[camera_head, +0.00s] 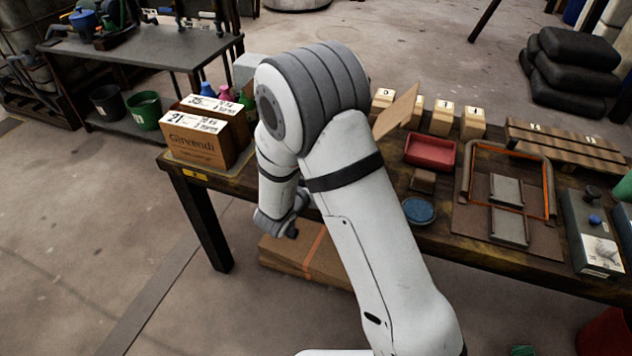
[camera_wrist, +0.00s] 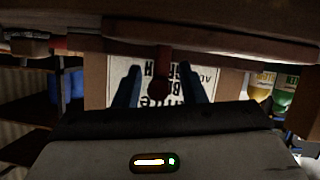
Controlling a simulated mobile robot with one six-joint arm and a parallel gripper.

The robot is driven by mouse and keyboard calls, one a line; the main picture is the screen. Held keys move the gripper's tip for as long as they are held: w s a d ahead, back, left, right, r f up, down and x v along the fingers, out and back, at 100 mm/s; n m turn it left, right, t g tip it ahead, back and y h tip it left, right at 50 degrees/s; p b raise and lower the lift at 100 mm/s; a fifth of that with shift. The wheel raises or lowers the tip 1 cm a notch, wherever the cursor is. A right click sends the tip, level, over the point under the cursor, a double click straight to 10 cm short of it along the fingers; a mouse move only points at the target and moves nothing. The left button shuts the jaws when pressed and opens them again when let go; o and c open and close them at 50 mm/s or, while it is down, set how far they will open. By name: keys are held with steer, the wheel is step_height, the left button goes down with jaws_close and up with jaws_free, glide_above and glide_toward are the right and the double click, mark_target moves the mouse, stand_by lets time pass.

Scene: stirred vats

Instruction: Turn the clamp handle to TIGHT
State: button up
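In the wrist view my gripper (camera_wrist: 160,82) shows two dark blue fingers spread apart, one on each side of a dark red knob-ended handle (camera_wrist: 161,88). The handle hangs from a brown bar across the top of the picture and appears to be the clamp handle. I see no clear contact between fingers and knob, and cannot judge their depth. No TIGHT mark is readable. In the head view my arm covers the middle of the workbench (camera_head: 460,240), and the clamp handle cannot be made out there.
A white printed board (camera_wrist: 205,85) lies behind the fingers, with yellow (camera_wrist: 262,82) and green (camera_wrist: 286,88) bottles at right. On the bench stand cartons (camera_head: 200,140), a red tray (camera_head: 430,152), a blue round dish (camera_head: 418,210) and a control box (camera_head: 590,235).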

steer(key=v, duration=0.8)
steer(key=shift+p, duration=0.3)
